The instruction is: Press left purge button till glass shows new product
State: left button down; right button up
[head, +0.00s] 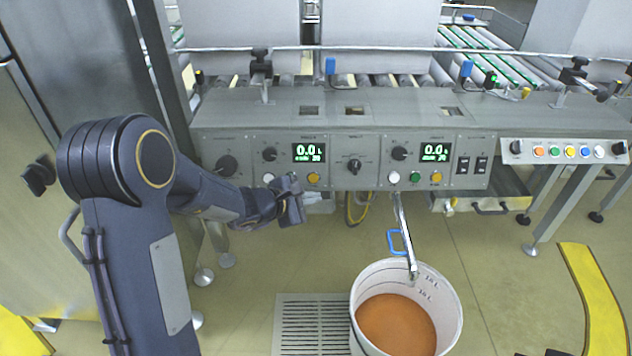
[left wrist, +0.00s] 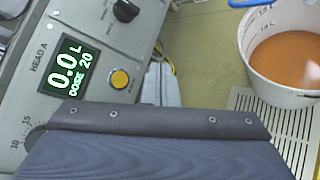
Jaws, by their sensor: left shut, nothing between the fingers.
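The left control panel, HEAD A in the left wrist view, has a green display (head: 309,152) reading 0.0 L, dose 20. Below it are a white button (head: 268,177) and a yellow button (head: 313,179). The yellow button also shows in the left wrist view (left wrist: 120,79). My left gripper (head: 292,186) is shut and empty, at the panel's lower edge between these buttons, and hides what lies behind it. I cannot tell whether it touches the panel. I cannot read which button is labelled purge. No sight glass is clearly identifiable. My right gripper is not in view.
A white bucket (head: 449,325) of orange-brown liquid stands on the floor under a metal spout (head: 403,230) with a blue handle. A floor grate (head: 312,325) lies beside it. The right panel has its own display (head: 434,152) and buttons. Rollers run behind.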

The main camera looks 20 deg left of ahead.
aim_at(313, 178)
pick_arm(q)
jog(key=w, duration=0.1)
jog(key=w+a+f, duration=0.1)
jog(key=w, duration=0.2)
jog(key=shift+w+a+f, duration=0.2)
jog(key=shift+w+f, duration=0.15)
jog(key=shift+w, duration=0.1)
dwell(1.7)
jog(key=shift+w+a+f, duration=0.1)
jog(key=shift+w+a, duration=0.3)
jog(key=shift+w, duration=0.25)
jog(key=shift+w+a+f, duration=0.1)
jog(key=shift+w+a, duration=0.25)
jog(key=shift+w, duration=0.25)
jog(key=shift+w+f, duration=0.1)
jog(key=shift+w, duration=0.25)
jog(key=shift+s, duration=0.1)
dwell(0.4)
jog(key=shift+s+b, duration=0.3)
jog(key=shift+s, duration=0.1)
jog(key=shift+s+d+r, duration=0.15)
jog(key=shift+s+r, duration=0.1)
